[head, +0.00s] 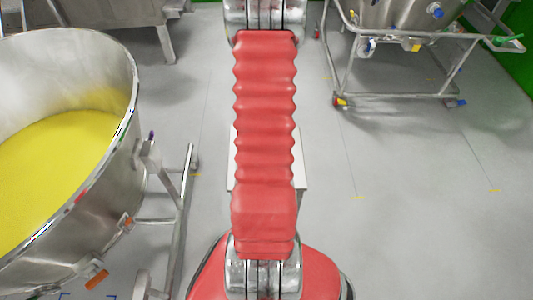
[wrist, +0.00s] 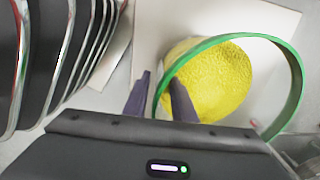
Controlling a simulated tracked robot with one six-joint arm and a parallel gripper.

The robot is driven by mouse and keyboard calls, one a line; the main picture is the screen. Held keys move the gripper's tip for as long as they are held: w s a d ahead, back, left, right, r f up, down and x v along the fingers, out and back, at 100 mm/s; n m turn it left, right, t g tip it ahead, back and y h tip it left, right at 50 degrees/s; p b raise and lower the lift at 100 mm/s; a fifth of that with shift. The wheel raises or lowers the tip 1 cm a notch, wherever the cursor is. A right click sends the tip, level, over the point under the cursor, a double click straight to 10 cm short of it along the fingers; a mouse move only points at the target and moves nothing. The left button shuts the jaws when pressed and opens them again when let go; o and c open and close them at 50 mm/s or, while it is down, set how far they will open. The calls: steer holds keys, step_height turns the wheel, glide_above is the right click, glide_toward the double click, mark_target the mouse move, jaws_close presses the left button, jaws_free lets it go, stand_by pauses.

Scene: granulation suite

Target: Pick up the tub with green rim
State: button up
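The tub with green rim (wrist: 298,76) shows in the wrist view, right of centre, and its floor or contents look yellow. It stands on a pale flat surface (wrist: 162,22). My gripper (wrist: 159,78) has its two dark fingers apart at the tub's left side. The left finger is outside the rim and the right finger overlaps the inside of the tub, with the green rim between them. I cannot tell whether either finger touches the wall. The tub and my gripper do not show in the head view, where my red-sleeved arm fills the middle.
In the head view, a large steel bowl (head: 122,165) of yellow powder stands at left on a tubular frame (head: 180,215). A wheeled steel cart (head: 400,95) stands at upper right. Grey floor (head: 430,210) is clear at right. Several dark curved panels (wrist: 60,45) line the wrist view's left.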

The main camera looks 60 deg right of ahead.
stand_by(0.5)
jaws_close()
stand_by(1.3)
